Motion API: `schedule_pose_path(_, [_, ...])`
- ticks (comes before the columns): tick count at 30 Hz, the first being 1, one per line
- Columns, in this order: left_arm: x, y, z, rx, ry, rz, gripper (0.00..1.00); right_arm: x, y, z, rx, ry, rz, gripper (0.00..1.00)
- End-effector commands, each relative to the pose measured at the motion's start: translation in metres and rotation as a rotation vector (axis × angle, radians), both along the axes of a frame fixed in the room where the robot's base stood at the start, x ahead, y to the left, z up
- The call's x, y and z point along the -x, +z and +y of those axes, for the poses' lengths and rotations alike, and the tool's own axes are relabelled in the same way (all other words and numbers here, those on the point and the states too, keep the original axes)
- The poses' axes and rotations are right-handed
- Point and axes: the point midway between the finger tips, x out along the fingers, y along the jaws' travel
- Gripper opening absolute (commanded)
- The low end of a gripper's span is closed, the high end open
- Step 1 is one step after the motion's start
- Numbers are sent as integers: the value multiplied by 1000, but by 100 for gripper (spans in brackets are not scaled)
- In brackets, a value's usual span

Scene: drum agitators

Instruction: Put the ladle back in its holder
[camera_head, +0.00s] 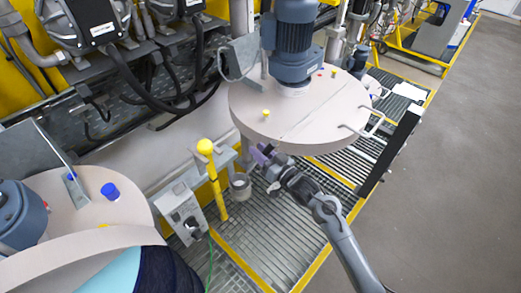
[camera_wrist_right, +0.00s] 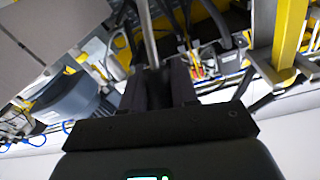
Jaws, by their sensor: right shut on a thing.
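My right gripper (camera_head: 262,157) reaches in below the near edge of the large round drum lid. In the right wrist view, the gripper (camera_wrist_right: 160,72) is shut on a thin grey metal rod (camera_wrist_right: 147,35), which looks like the ladle's handle. The rod runs up out of that picture, so its far end is hidden. In the head view, a small grey metal cup (camera_head: 240,187) is just left of and below the gripper. I cannot tell whether this cup is the ladle's bowl or its holder. My left gripper is not in view.
The drum lid (camera_head: 318,118) with its motor (camera_head: 293,35) stands behind the gripper. A yellow post with a ball top (camera_head: 205,147) and a grey control box (camera_head: 183,212) are to the left. Another drum lid (camera_head: 95,200) is at lower left. Open grating (camera_head: 270,240) lies below.

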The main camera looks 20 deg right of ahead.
Motion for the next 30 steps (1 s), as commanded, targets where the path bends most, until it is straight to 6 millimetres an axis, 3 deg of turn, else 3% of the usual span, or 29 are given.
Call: schedule_pose_path(30, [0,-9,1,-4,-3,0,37,0,-14,0,-1,0,-2,0])
